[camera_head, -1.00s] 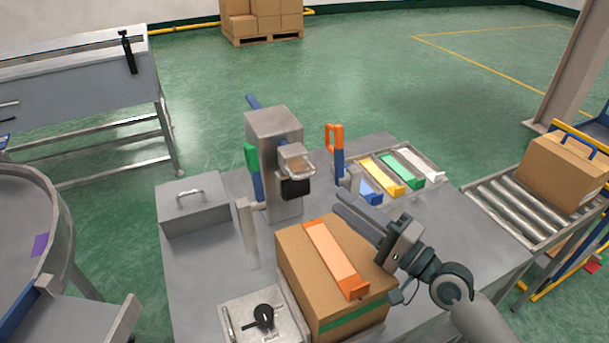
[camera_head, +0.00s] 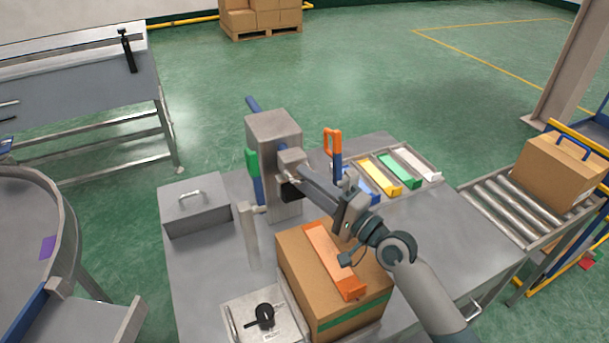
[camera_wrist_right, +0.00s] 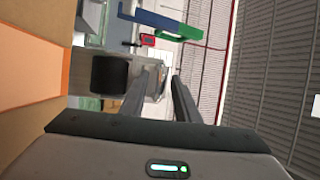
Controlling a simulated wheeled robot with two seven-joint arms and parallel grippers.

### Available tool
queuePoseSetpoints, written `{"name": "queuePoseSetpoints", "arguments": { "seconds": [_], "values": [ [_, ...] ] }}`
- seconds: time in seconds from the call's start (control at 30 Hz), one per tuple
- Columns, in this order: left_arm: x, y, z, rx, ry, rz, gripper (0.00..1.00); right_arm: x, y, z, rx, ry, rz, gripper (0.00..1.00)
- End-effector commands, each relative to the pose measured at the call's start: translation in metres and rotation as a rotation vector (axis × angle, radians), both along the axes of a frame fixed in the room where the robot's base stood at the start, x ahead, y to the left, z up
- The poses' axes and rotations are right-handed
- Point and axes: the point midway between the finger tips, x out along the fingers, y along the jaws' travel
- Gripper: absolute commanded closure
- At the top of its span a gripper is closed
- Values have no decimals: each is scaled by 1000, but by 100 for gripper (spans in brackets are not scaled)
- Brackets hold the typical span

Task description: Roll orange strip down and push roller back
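The orange strip (camera_head: 335,260) lies lengthwise on top of the cardboard box (camera_head: 300,265); it also shows at the left of the right wrist view (camera_wrist_right: 30,75). The black roller (camera_head: 291,191) hangs on the grey post (camera_head: 275,140) above the far end of the box; in the right wrist view the roller (camera_wrist_right: 108,75) is left of the fingers. My right gripper (camera_head: 305,178) reaches across the strip to the roller's bracket. Its fingers stand apart in the right wrist view (camera_wrist_right: 165,75). The bracket's handle is mostly hidden, and I cannot tell whether the fingers touch it. My left gripper is out of view.
An orange handle (camera_head: 333,143) stands behind the right arm, near a tray of coloured strips (camera_head: 432,165). A metal box (camera_head: 193,207) and a black-knobbed panel (camera_head: 240,312) are at the left. The table is clear at the right (camera_head: 450,235).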

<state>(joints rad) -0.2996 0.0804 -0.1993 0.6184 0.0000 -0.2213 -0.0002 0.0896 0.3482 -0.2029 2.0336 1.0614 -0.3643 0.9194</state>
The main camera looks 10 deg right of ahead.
Motion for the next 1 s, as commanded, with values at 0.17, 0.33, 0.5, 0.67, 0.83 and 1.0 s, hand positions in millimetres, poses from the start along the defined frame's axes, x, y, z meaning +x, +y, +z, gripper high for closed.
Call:
{"name": "queuePoseSetpoints", "arguments": {
  "seconds": [0.17,0.33,0.5,0.67,0.83,1.0],
  "values": [
    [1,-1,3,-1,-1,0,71,8,6,2,0,0,1,71],
    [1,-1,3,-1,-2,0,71,9,7,2,0,0,1,71],
    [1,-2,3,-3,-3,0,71,9,7,2,-1,-1,1,78],
    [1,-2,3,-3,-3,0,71,9,6,2,0,-1,1,100],
    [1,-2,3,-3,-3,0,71,9,6,3,1,-2,0,100],
    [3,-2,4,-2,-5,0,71,9,6,3,2,-3,0,100]
  ]
}}
